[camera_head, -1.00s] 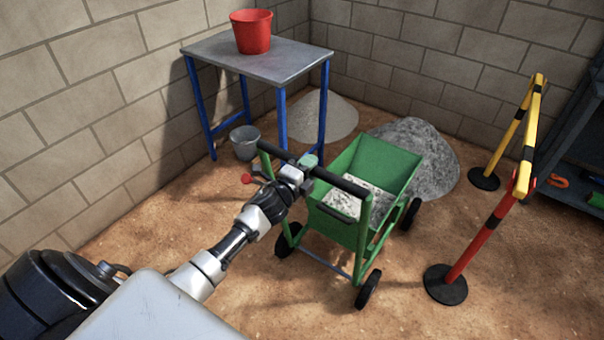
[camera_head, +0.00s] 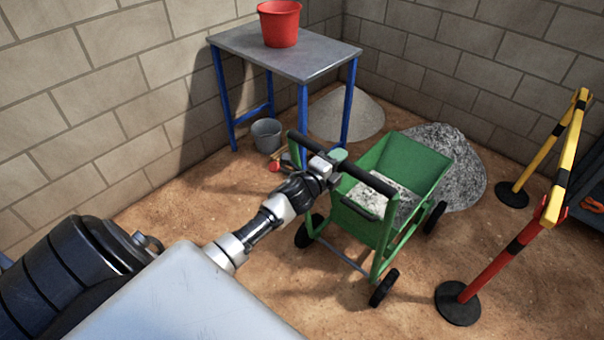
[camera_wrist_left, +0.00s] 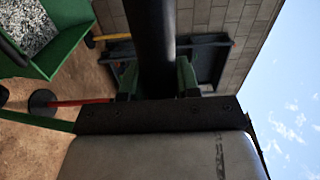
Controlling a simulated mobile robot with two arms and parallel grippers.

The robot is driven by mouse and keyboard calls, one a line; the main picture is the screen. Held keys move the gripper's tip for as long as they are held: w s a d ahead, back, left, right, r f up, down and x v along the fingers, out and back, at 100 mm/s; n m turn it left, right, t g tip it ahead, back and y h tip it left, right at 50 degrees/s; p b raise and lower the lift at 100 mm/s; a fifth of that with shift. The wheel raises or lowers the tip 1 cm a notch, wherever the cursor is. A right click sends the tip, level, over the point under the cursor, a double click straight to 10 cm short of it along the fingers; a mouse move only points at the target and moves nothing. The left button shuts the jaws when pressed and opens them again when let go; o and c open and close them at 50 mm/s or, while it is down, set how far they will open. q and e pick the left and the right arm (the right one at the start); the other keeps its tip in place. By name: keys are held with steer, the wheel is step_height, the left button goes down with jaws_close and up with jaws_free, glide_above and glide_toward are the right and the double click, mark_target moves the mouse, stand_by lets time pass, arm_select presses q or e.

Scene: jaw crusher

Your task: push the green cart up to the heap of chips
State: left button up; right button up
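The green cart (camera_head: 408,152) stands on the dirt floor, loaded with grey-white chips (camera_head: 388,196). Its black handle bar faces me. The heap of chips (camera_head: 468,165), grey and speckled, lies just behind the cart's far end. The cart hides part of the heap, so I cannot tell whether they touch. My left gripper (camera_head: 335,160) is at the handle bar, left of its middle. In the left wrist view the bar (camera_wrist_left: 152,45) runs between the green fingers of my left gripper (camera_wrist_left: 158,78), which are closed around it. My right gripper is not in view.
A red and yellow barrier (camera_head: 510,225) with round black bases stands right of the cart. A table (camera_head: 285,50) with a red bucket (camera_head: 279,24) stands at the back left. A grey bucket (camera_head: 266,135) and a paler heap (camera_head: 345,112) are near it. Block walls close the back.

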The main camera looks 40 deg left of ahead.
arm_select(q)
steer(key=shift+o, duration=1.1)
steer(key=shift+w+d+f, duration=0.1)
steer(key=shift+d+f, duration=0.05)
steer(key=shift+f, duration=0.1)
steer(key=shift+o, duration=1.2)
steer(key=shift+w, duration=0.25)
steer(key=shift+o, duration=0.6)
steer(key=shift+w, duration=0.1)
steer(key=shift+r, duration=0.2)
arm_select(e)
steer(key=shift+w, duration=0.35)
arm_select(q)
steer(key=s+a+p, duration=0.1)
steer(key=s+p, duration=0.2)
steer(key=s, duration=0.9)
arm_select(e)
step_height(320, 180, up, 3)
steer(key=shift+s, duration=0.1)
arm_select(q)
steer(key=shift+a, duration=0.1)
